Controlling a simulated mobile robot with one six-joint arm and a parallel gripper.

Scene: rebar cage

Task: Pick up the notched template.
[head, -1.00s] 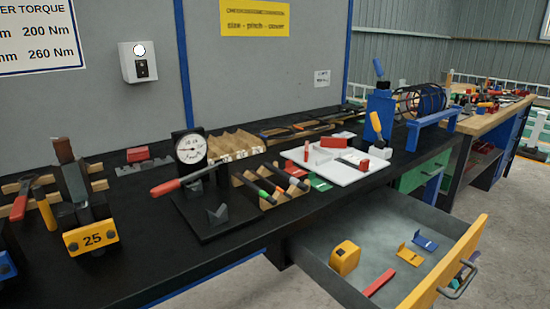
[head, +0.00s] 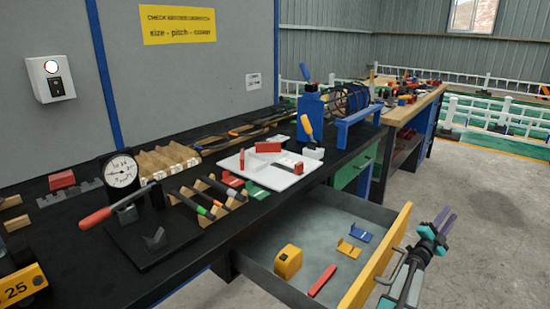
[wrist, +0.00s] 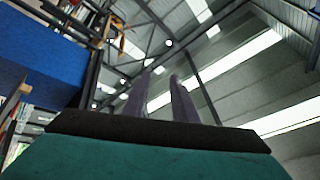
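A dark grey strip with a toothed edge (head: 72,193), which looks like the notched template, lies on the black bench top at the left of the head view. A red block (head: 62,180) sits at it; I cannot tell whether they are joined. My gripper (head: 446,216) is at the right of the head view, outside the open drawer's yellow front and far from the strip. Its two purple-grey fingers stand apart with nothing between them in the wrist view (wrist: 160,98). The wrist view faces the roof and shows no template.
An open drawer (head: 262,262) holds a yellow tape measure, a red bar and small yellow and blue pieces. On the bench stand a dial gauge (head: 122,171), a wooden rack (head: 205,205), a white tray (head: 240,162) and a blue stand (head: 312,118). Open floor lies at the right.

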